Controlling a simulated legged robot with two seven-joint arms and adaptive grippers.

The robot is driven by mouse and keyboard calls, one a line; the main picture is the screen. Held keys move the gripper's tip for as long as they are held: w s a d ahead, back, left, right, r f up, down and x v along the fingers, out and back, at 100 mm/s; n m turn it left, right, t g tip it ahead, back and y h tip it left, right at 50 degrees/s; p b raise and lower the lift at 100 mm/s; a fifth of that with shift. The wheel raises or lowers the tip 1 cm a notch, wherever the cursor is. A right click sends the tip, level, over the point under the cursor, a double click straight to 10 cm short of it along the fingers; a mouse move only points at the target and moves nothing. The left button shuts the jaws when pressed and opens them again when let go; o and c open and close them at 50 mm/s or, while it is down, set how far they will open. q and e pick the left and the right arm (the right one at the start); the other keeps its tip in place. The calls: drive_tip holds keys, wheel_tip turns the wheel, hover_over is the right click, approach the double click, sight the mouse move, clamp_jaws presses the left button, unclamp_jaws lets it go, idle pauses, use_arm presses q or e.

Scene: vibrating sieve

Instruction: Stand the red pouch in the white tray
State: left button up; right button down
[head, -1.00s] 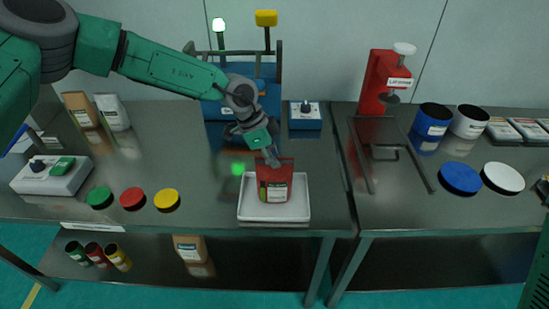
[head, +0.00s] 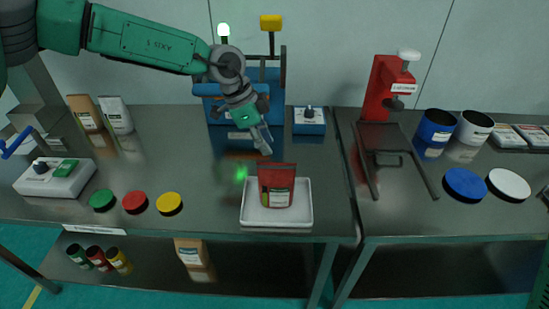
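The red pouch (head: 277,183) stands upright in the white tray (head: 303,212), near the front edge of the left table. My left gripper (head: 265,146) is above and behind the pouch, apart from it, with nothing held in it. Its fingers are small and seen at an angle, and they look parted. My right gripper is not in the head view.
A blue machine (head: 243,100) stands behind my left gripper, with a blue control box (head: 309,120) beside it. Green, red and yellow lids (head: 169,203) lie left of the tray. A red press (head: 386,85) stands on the right table. The table between lids and tray is clear.

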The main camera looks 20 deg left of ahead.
use_arm(q)
drive_tip(key=v, duration=0.4)
drive_tip(key=s+a+f+m+y, duration=0.1)
drive_tip(key=s+f+m+y, duration=0.1)
drive_tip(key=f+m, duration=0.4)
drive_tip(key=s+a+f+m+y, duration=0.2)
drive_tip(key=s+f+m, duration=0.3)
drive_tip(key=m, duration=0.4)
drive_tip(key=s+a+f+m+y, duration=0.1)
drive_tip(key=s+f+m+y, duration=0.1)
drive_tip(key=s+f+m, duration=0.2)
drive_tip(key=shift+s+a+f+m+t+y, duration=0.1)
drive_tip(key=shift+a+f+m+t+y, duration=0.1)
drive_tip(key=shift+f+m, duration=0.7)
drive_tip(key=shift+s+a+f+m+t+y, duration=0.1)
drive_tip(key=shift+a+f+m+t, duration=0.1)
drive_tip(key=shift+f+m, duration=0.65)
drive_tip(key=s+a+f+m+h, duration=0.1)
drive_tip(key=s+f+m, duration=0.2)
drive_tip(key=s+m, duration=0.9)
drive_tip(key=s+a+f+m+g+h, duration=0.1)
drive_tip(key=s+f+m, duration=0.2)
drive_tip(key=s+m, duration=0.9)
drive_tip(key=m, duration=1.1)
drive_tip(key=shift+a+f, duration=0.2)
drive_tip(key=shift+f, duration=0.15)
drive_tip(key=shift+s, duration=0.15)
